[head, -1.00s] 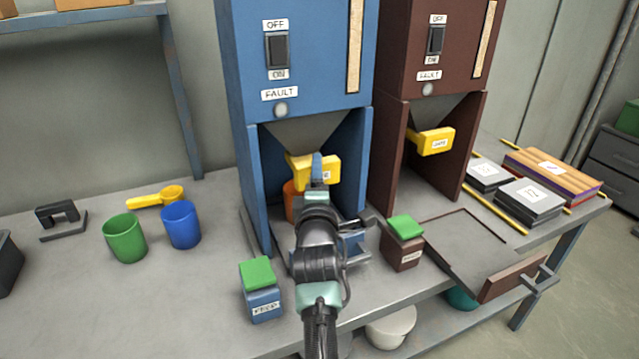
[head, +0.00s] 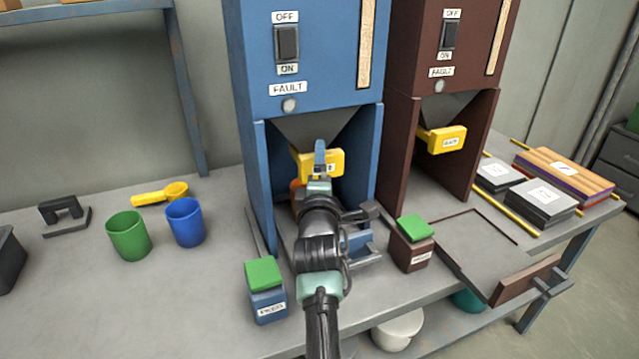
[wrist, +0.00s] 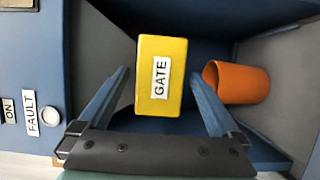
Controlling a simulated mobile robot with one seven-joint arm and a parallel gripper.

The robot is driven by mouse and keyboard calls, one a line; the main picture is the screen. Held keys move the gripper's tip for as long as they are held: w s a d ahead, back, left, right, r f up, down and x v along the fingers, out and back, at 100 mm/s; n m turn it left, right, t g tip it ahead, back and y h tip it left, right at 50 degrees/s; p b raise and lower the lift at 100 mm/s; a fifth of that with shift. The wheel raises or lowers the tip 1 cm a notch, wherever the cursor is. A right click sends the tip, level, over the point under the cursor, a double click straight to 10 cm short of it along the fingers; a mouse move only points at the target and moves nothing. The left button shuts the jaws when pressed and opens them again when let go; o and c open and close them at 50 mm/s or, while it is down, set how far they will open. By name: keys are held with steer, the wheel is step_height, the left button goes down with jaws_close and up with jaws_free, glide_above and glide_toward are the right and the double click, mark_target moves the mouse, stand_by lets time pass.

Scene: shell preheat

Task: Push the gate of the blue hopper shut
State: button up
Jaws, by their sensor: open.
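The blue hopper (head: 305,55) stands at the middle of the bench. Its yellow gate (head: 335,160) sits under the grey funnel and is partly hidden by my arm in the head view. In the wrist view the gate (wrist: 163,75), labelled GATE, lies between my two blue fingers. My gripper (wrist: 160,90) is open, with a finger on either side of the gate and visible gaps to both. An orange cup (wrist: 236,82) stands in the hopper bay beside one finger; in the head view it is mostly hidden behind my arm.
A brown hopper (head: 440,60) with its own yellow gate (head: 445,139) stands to the right. A blue box with a green lid (head: 266,290) and a brown box with a green lid (head: 411,245) flank my arm. Green (head: 128,236) and blue (head: 185,222) cups stand left.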

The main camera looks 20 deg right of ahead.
steer(key=p+v, duration=0.2)
steer(key=v, duration=1)
steer(key=shift+s, duration=0.25)
steer(key=s+a+r+m+t+y, duration=0.1)
steer(key=s+a+r+m+t, duration=0.2)
steer(key=r, duration=0.8)
steer(key=a+r+m+t+y, duration=0.1)
steer(key=a+r+m+t, duration=0.3)
steer(key=r, duration=0.6)
steer(key=s+a+r+m+t+y, duration=0.25)
steer(key=s+a+r, duration=0.25)
steer(key=s+r, duration=0.35)
steer(key=s+a+r+m+t+y, duration=0.15)
steer(key=s+a+r+m, duration=0.25)
steer(key=s+r, duration=0.45)
step_height(320, 180, up, 19)
steer(key=w+p, duration=0.1)
steer(key=p, duration=1.6)
steer(key=shift+w+a+f, duration=0.15)
steer(key=shift+w+a, duration=0.05)
steer(key=shift+a, duration=0.1)
